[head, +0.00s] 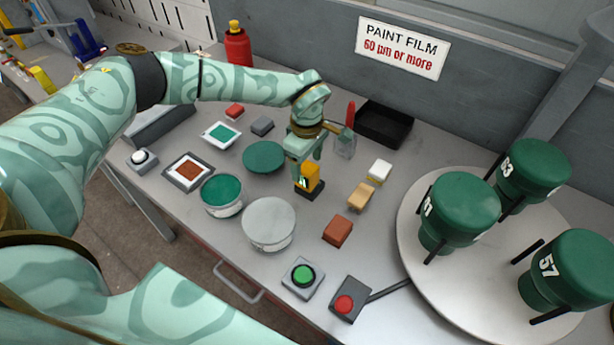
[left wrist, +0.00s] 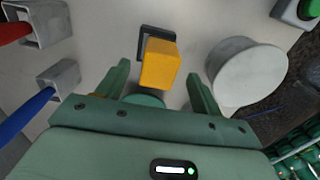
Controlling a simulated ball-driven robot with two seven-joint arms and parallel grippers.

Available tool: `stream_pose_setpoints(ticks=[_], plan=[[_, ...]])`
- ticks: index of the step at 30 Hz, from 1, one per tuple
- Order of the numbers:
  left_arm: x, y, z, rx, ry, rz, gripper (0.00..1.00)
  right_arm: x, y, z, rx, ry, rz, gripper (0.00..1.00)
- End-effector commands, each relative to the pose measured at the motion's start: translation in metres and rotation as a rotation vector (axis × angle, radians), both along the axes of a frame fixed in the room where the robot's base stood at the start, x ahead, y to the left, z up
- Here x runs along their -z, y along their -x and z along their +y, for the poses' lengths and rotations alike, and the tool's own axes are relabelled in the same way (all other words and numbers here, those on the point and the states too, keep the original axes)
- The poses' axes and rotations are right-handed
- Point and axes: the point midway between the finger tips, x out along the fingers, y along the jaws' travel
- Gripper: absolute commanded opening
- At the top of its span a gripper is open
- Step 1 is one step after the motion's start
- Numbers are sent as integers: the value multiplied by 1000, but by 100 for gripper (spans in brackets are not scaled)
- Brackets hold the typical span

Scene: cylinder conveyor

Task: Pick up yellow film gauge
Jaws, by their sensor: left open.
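The yellow film gauge (head: 311,177) stands upright in a small dark holder (head: 308,191) on the table, in the middle of the head view. It also shows in the left wrist view (left wrist: 160,66), with the dark holder behind it. My left gripper (head: 303,168) is right above the gauge, pointing down. In the left wrist view its two fingers (left wrist: 160,80) are spread, with the gauge between and just beyond their tips. I see no contact between the fingers and the gauge. My right gripper is not in view.
A white-topped can (head: 268,222) and an open green paint can (head: 221,193) stand left of the gauge. A black tray (head: 384,124) lies behind. Sanding blocks (head: 361,195) and a turntable (head: 420,265) with green cylinders are to the right. Green and red buttons sit in front.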

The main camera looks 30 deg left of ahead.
Motion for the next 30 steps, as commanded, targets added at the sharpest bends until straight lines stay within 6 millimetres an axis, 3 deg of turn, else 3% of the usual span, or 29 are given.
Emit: stream_pose_setpoints(ticks=[4,12,13,18,21,30], plan=[[23,-1,1,-1,0,2,66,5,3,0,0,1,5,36],[27,-1,1,-1,0,0,66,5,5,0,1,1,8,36],[27,-1,1,0,0,0,64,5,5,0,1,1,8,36],[27,-1,1,-1,0,1,16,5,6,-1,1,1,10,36],[27,-1,1,-1,1,0,12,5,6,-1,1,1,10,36],[20,-2,1,0,1,-2,12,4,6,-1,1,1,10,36]])
